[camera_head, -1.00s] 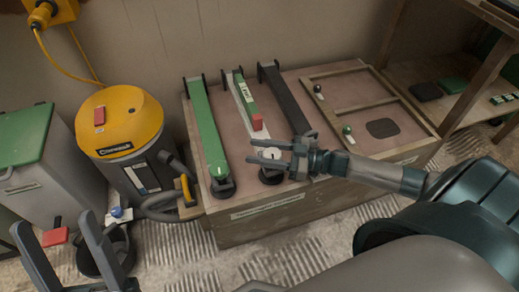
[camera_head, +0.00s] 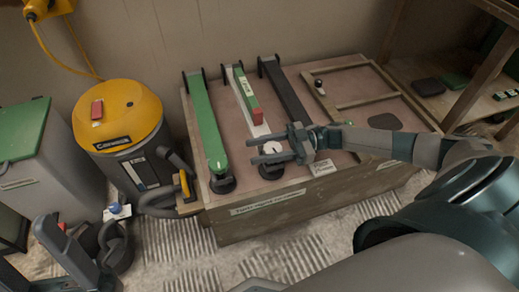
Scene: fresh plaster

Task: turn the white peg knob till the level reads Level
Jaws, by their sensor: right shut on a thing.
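The white peg knob (camera_head: 272,148) is a round white disc on a dark base at the near end of the white bar (camera_head: 240,74). My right gripper (camera_head: 262,151) comes in from the right and is shut on the knob, one finger on its far side and one on its near side. The level (camera_head: 246,90), green with a red end and a white label, lies along the white bar. The label's text is too small to read. My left gripper (camera_head: 40,252) is at the lower left, empty, its fingers apart.
A green bar (camera_head: 205,125) and a black bar (camera_head: 284,90) flank the white one on the wooden bench (camera_head: 275,205). A yellow-topped vacuum (camera_head: 118,115) and a green-lidded bin (camera_head: 25,130) stand left. A small sign (camera_head: 322,168) is beside my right wrist.

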